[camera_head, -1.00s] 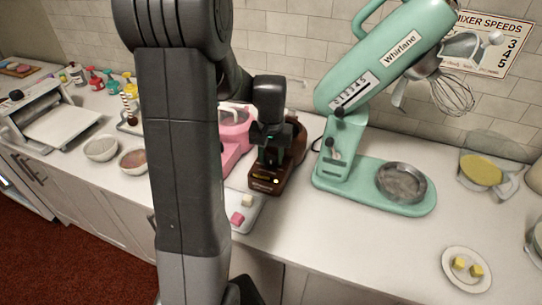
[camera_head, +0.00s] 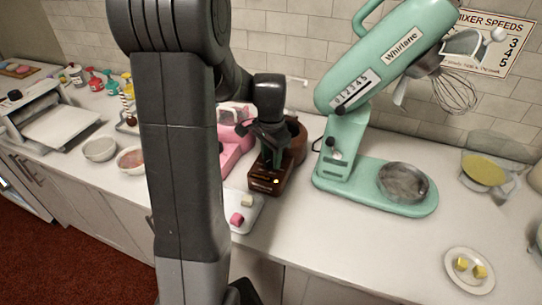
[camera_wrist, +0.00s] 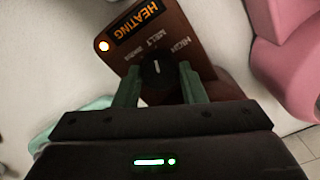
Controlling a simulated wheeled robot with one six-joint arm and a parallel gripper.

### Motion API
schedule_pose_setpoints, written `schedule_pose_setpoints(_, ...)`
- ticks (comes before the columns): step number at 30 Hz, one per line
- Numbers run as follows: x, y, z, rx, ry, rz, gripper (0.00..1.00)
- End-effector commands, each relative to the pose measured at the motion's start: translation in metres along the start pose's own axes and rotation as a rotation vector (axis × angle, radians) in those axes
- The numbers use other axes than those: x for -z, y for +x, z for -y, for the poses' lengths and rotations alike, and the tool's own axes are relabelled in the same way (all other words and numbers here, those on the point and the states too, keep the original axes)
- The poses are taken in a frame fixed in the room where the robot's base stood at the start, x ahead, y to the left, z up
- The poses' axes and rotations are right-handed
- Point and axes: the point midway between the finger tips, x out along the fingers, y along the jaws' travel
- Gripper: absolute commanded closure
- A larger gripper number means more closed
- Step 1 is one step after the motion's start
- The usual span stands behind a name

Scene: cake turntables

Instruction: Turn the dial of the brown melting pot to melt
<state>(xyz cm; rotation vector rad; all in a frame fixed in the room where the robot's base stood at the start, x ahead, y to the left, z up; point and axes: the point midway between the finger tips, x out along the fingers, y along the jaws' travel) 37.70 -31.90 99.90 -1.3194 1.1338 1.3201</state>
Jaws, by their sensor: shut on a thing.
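The brown melting pot (camera_head: 297,150) stands on the counter in the head view, partly hidden behind my gripper (camera_head: 271,158). In the wrist view its brown front panel (camera_wrist: 197,38) shows upside down, with a "HEATING" label, a lit orange lamp and the words MELT, HIGH and what looks like WARM. The black dial (camera_wrist: 156,71) sits between the two green fingers of my gripper (camera_wrist: 160,82), which is shut on it. The dial's white mark runs nearly straight up the picture, towards the MELT word.
A green stand mixer (camera_head: 345,150) stands on the right. A white tray (camera_head: 250,219) with small cubes lies in front.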

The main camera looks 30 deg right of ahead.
Motion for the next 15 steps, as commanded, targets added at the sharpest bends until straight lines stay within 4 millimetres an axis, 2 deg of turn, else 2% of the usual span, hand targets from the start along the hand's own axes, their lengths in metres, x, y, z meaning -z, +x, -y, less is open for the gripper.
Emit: schedule_pose_setpoints(15, 0.0005, -0.0008, 0.0004, 0.001, 0.045, -0.002, 0.86)
